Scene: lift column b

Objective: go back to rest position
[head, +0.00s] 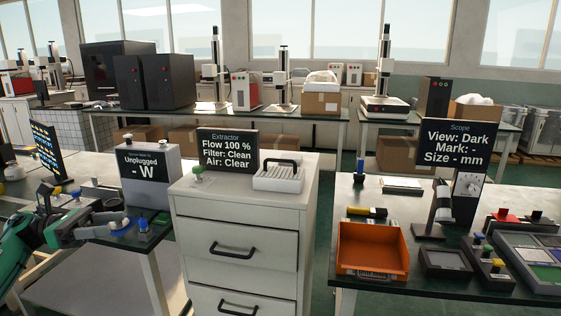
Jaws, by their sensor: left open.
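My left gripper (112,222) shows at the lower left, at the end of my green and dark arm, over the left bench (158,238). Its grey jaws are open and point to the right. A blue round piece (120,228) lies by the fingertips, and a small dark block with a blue top (143,225) stands just right of them. I see nothing held between the jaws, though part of the area is hidden by the fingers. My right gripper is not in view.
A white drawer cabinet (240,215) stands right of the left bench, with a white tray (278,178) on top. The right bench (350,200) holds an orange bin (372,250) and a scope sign (454,142). Floor shows between cabinet and right bench.

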